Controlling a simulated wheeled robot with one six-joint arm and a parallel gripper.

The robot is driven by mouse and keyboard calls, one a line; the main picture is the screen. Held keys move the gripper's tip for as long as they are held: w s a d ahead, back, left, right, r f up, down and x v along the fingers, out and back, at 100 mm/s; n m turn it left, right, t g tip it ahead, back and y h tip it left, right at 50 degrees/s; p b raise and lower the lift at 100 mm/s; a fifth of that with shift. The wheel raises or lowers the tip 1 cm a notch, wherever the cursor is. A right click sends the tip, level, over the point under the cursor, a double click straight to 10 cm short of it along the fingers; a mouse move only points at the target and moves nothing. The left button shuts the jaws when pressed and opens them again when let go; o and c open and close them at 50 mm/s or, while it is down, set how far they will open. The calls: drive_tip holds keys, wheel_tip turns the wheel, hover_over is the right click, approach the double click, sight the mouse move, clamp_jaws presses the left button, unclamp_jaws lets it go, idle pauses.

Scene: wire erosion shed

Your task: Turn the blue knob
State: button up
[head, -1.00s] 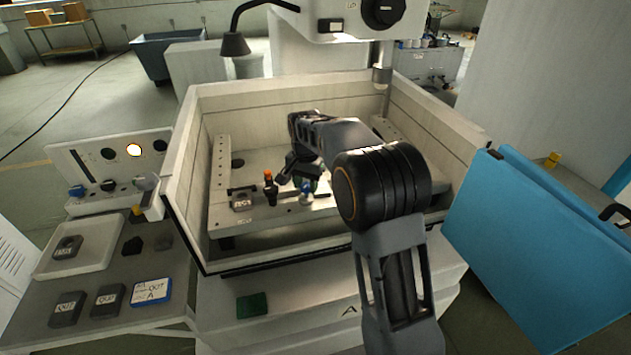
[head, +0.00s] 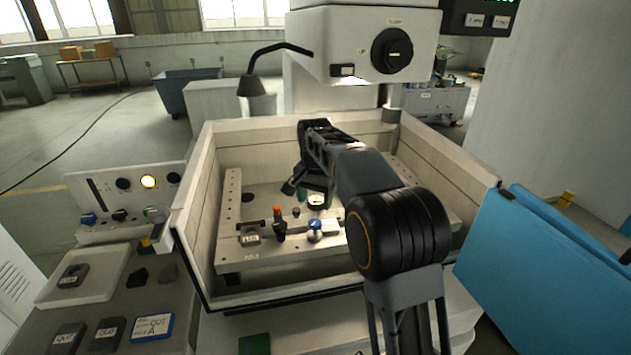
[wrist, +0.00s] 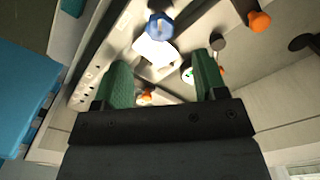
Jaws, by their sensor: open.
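A blue knob (head: 315,226) stands on a pale block inside the machine tank, near the front of the slotted plate. In the wrist view the blue knob (wrist: 160,26) is beyond the fingertips, near the top. A second blue knob (head: 88,219) is on the control panel at the left. My gripper (head: 300,188) is over the plate, behind the knob in the tank and apart from it. Its green-padded fingers (wrist: 157,75) are open with nothing held between them. My arm hides part of the tank's right side.
An orange-topped dark post (head: 278,225) stands left of the tank knob, and a round dial (head: 316,200) lies behind it. Tank walls (head: 203,190) surround the plate. A blue panel (head: 540,255) stands at the right. A side table at left holds a tray (head: 75,297) and several blocks.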

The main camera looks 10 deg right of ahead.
wheel_tip(320, 180, up, 6)
idle(0.4)
drive_tip(key=shift+s+r, duration=0.1)
